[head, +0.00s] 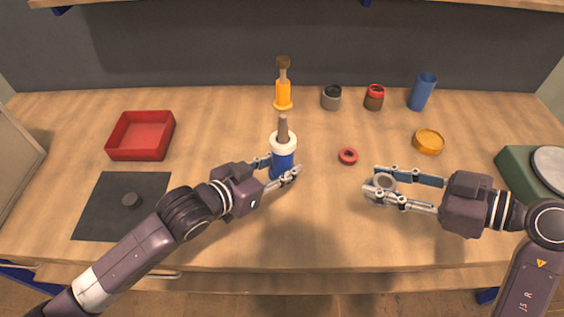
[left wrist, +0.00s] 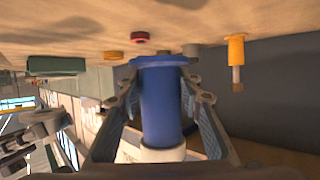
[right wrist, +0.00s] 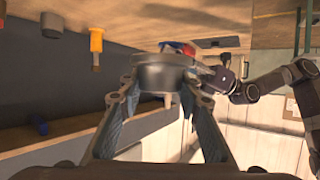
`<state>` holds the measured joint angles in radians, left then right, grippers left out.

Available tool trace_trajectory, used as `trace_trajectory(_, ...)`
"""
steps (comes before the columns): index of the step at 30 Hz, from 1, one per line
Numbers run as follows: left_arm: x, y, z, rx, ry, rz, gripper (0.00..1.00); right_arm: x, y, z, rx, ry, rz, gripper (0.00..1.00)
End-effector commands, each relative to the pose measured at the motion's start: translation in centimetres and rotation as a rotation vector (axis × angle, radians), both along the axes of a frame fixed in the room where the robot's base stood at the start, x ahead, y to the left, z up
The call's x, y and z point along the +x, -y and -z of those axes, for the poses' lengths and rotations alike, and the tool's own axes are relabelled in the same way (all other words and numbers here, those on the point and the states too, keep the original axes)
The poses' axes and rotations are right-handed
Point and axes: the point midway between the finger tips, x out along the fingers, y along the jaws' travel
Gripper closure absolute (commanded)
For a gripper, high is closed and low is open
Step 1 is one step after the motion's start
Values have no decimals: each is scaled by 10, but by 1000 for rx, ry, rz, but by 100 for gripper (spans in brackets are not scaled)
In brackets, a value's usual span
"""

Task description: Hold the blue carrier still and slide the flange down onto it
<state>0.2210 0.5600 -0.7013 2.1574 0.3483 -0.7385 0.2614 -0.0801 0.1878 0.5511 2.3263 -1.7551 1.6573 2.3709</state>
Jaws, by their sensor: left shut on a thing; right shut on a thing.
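The blue carrier (head: 283,163) stands upright on the table in the middle of the head view, with a white collar and a brown post on top. My left gripper (head: 280,168) is shut on its blue body, which also shows between the fingers in the left wrist view (left wrist: 161,105). The grey flange (head: 383,181), a ring, is between the fingertips of my right gripper (head: 374,182), well to the right of the carrier and apart from it. The flange also shows between the fingers in the right wrist view (right wrist: 163,74). The carrier's lower part is partly hidden by fingers.
A red ring (head: 348,156) lies between the two grippers. Behind stand an orange post (head: 283,95), a grey jar (head: 331,99), a red-topped jar (head: 375,98) and a blue cup (head: 422,92). A yellow dish (head: 428,143), red tray (head: 116,142) and dark mat (head: 98,218) lie aside.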

Motion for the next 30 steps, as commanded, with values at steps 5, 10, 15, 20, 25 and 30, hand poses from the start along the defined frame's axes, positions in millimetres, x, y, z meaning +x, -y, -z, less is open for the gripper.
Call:
trace_trajectory(5, 0, 0, 8, -3, 4, 0, 100, 0, 0, 5, 0, 1, 0, 97)
trace_trajectory(10, 0, 1, 16, -3, 4, 1, 100, 0, 0, 9, 0, 1, 0, 97)
trace_trajectory(15, 0, 1, 23, -4, 5, 1, 100, 0, 0, 13, 0, 1, 0, 97)
trace_trajectory(20, 0, 1, 31, -3, 4, 0, 100, 0, 0, 17, 0, 1, 0, 97)
trace_trajectory(25, 0, 1, 39, -3, 5, 0, 100, 0, 0, 21, 0, 1, 0, 97)
trace_trajectory(30, 0, 1, 47, -3, 4, 0, 100, 0, 0, 25, 0, 1, 0, 97)
